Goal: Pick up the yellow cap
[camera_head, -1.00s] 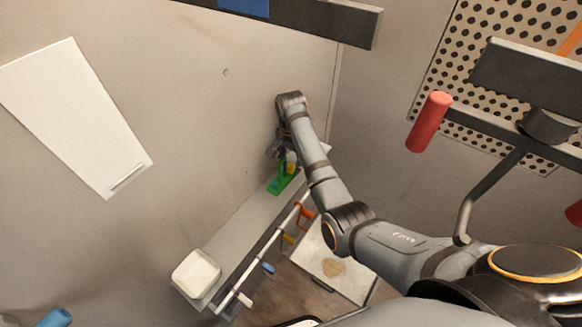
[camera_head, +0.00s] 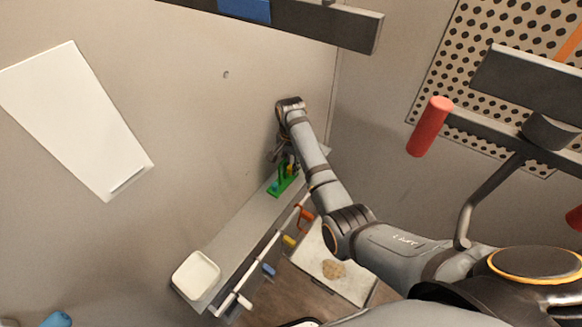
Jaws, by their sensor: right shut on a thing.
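My right gripper (camera_head: 279,155) is at the far end of the grey shelf (camera_head: 235,232), just above a small green rack (camera_head: 284,183). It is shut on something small. A bit of yellow (camera_head: 291,169) shows by the fingers, and I take it to be the yellow cap, though it is tiny and partly hidden by my arm. My left gripper is not in view.
A white square tray (camera_head: 196,276) stands at the shelf's near end. A white rail with hanging orange (camera_head: 305,215), yellow (camera_head: 289,241) and blue (camera_head: 268,270) pieces runs along the shelf's right side. A red cylinder (camera_head: 430,127) stands out at the right. The shelf's middle is bare.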

